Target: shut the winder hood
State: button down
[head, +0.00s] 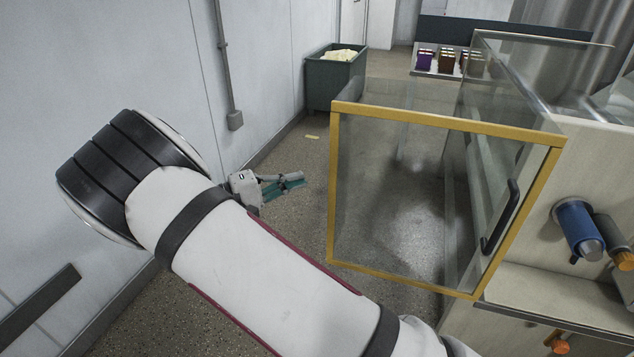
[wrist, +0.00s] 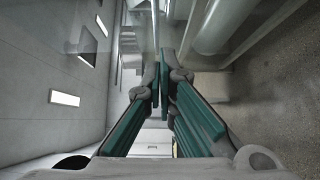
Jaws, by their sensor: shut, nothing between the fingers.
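The winder hood (head: 345,105) is a clear panel box with a yellow frame, in the right half of the head view. It stands swung out from the pale machine body on the right, so it is open. A black handle (head: 501,216) is on its face near the right edge. My gripper (head: 301,180) is to the left of the hood's yellow frame, apart from it in the picture and over the floor. Its green-padded fingers (wrist: 163,75) are together and empty in the wrist view. I cannot tell the depth between gripper and hood.
The machine body (head: 590,180) carries a blue roller end (head: 577,228) and orange knobs. A green bin (head: 336,75) stands by the left wall at the back. Coloured blocks sit on a pale tray (head: 437,73) at the back. Open floor lies between wall and hood.

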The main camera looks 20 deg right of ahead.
jog(key=shift+s+d, duration=0.35)
jog(key=shift+d, duration=0.5)
jog(key=shift+s+d, duration=0.35)
jog(key=shift+d, duration=0.5)
jog(key=shift+s+d, duration=0.35)
jog(key=shift+d, duration=0.5)
